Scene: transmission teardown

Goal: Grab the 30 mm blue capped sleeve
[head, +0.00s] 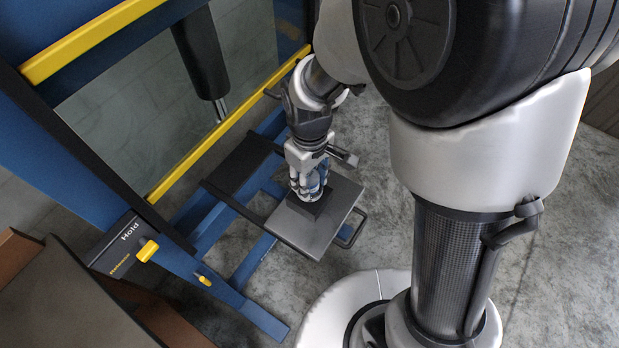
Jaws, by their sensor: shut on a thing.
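My gripper (309,188) points down over a dark grey square plate in the head view. Its fingers are shut on a blue sleeve (312,183), which shows partly between them. The fingers hide most of the sleeve, so its cap cannot be made out. A small black block (308,207) lies on the plate just under the fingertips. I cannot tell whether the sleeve touches the block or is held just above it.
The square plate (325,222) has a handle (352,232) at its right. A darker plate (240,163) lies to its left. Concrete floor is open at right.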

